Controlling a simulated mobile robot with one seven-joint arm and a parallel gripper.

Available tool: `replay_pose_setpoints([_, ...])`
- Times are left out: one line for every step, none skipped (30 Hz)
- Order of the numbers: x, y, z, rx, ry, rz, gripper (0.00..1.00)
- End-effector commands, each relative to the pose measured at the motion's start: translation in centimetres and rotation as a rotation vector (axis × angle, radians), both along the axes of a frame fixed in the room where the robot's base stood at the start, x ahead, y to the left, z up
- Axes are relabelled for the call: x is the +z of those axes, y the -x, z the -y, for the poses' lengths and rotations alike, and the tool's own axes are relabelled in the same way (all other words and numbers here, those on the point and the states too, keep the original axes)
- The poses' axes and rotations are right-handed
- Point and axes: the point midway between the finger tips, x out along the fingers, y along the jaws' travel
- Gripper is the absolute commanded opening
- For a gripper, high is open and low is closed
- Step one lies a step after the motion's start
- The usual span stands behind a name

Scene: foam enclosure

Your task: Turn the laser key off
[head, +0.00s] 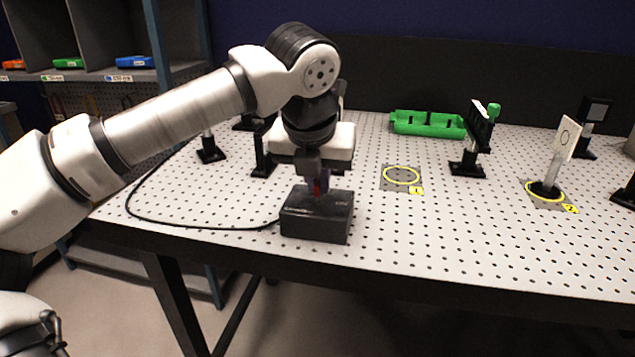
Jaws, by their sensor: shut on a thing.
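A black box (315,224), with a cable running from its left side, sits near the front edge of the perforated table. A small red part (317,187), which looks like the laser key, shows at the top of the box between my fingers. My gripper (318,188) points straight down over the box and is shut on this key. The fingers hide most of the key, so I cannot tell which way it is turned.
A black cable (150,222) loops left across the perforated table (440,230). Black optic mounts (468,160) stand behind and to the right. A green tray (428,124) lies at the back. A yellow ring marked 1 (402,176) is empty; a post with a white card (566,140) stands in another ring.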

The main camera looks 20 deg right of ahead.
Motion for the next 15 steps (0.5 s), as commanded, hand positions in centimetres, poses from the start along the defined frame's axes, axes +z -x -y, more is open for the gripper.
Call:
replay_pose_setpoints([0.0,0.02,0.0,0.004,-0.001,-0.001,0.0])
replay_pose_setpoints([0.01,0.01,-0.01,0.005,0.0,-0.001,0.0])
replay_pose_setpoints([0.02,0.02,0.0,0.007,-0.001,-0.001,0.0])
replay_pose_setpoints([0.04,0.02,0.0,0.008,-0.001,-0.001,0.0])
replay_pose_setpoints([0.04,0.01,-0.01,0.008,-0.001,-0.001,0.0])
replay_pose_setpoints([0.05,0.02,0.0,0.008,-0.001,-0.001,0.0])
replay_pose_setpoints([0.05,0.02,-0.01,0.008,-0.001,-0.001,0.0])
replay_pose_setpoints([0.05,0.02,-0.01,0.008,-0.001,-0.001,0.0])
replay_pose_setpoints([0.05,0.02,-0.01,0.007,-0.001,-0.001,0.0])
replay_pose_setpoints([0.05,0.02,-0.01,0.007,-0.001,-0.001,0.0])
replay_pose_setpoints([0.05,0.02,-0.01,0.006,0.0,-0.001,0.0])
replay_pose_setpoints([0.05,0.02,-0.01,0.006,0.0,-0.001,0.0])
replay_pose_setpoints([0.05,0.02,-0.01,0.006,0.0,-0.001,0.11])
replay_pose_setpoints([0.05,0.02,-0.01,0.006,0.0,-0.001,0.15])
replay_pose_setpoints([0.05,0.01,-0.01,0.006,0.0,-0.001,0.2])
